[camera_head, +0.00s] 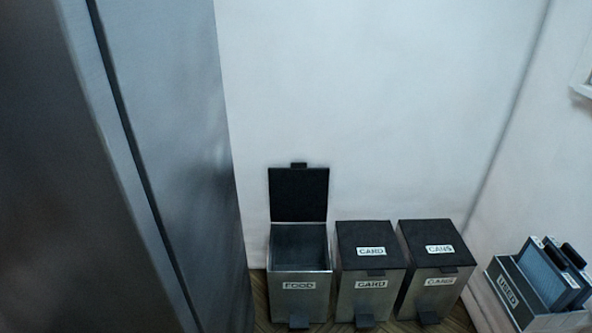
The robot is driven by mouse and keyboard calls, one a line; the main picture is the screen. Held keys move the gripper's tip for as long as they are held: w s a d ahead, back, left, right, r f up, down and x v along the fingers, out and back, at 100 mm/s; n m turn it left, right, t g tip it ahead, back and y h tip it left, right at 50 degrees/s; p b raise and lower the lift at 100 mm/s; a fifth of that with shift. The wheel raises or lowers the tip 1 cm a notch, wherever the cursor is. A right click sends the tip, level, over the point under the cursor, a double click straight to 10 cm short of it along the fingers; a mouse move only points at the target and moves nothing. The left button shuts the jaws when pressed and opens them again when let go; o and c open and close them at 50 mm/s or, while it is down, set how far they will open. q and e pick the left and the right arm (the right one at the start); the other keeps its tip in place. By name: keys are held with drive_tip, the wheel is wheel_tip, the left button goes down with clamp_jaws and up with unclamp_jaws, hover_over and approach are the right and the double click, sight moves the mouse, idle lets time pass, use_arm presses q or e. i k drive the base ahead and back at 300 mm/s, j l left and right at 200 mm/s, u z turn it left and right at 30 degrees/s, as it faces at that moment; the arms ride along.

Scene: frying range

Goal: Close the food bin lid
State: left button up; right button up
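The food bin (299,259) is a silvery metal bin with a white FOOD label on its front. Its black lid (298,194) stands up, fully open, at the back edge near the wall. The bin's opening shows a dark interior that looks empty. A dark pedal (299,320) sticks out at the bottom front. Neither of my grippers is in view.
A card bin (369,292) and a cans bin (432,293) stand to the right, both lids shut. A tall steel cabinet (170,150) fills the left. A grey crate (507,291) holding blue items is at the lower right. A strip of wooden floor shows in front.

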sight(298, 192)
drive_tip(key=i+l+u, duration=0.1)
drive_tip(key=u, duration=0.3)
drive_tip(key=i+l+u, duration=0.15)
drive_tip(key=u, duration=0.25)
drive_tip(key=i, duration=0.1)
